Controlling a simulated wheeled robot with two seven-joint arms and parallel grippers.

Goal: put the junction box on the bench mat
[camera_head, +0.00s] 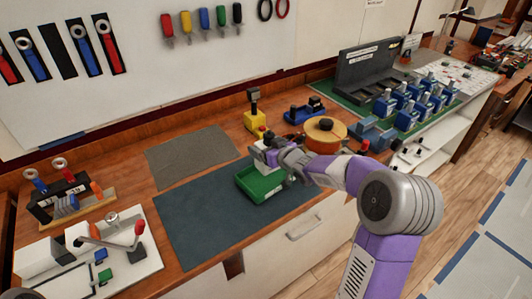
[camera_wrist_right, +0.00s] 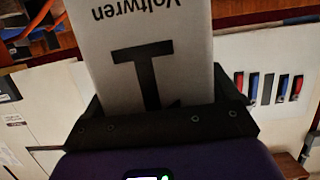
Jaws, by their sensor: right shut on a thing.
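My right gripper (camera_head: 278,155) is shut on a pale grey box-like thing (camera_wrist_right: 150,65) marked "Voltwren" and with a large black figure; it may be the junction box. In the head view the gripper is over the back edge of a green tray (camera_head: 250,193), and the held thing is small and partly hidden there. I cannot tell how high it is. The dark blue-grey bench mat (camera_head: 190,225) lies flat on the bench, with the green tray on its right part. My left gripper is not in view.
A grey-brown mat (camera_head: 190,155) lies behind. A yellow device (camera_head: 255,119) and a round orange-topped thing (camera_head: 325,130) stand near the gripper. Several blue blocks (camera_head: 405,115) stand at the right. A white board with a lever (camera_head: 100,255) is at the left. The mat's left part is clear.

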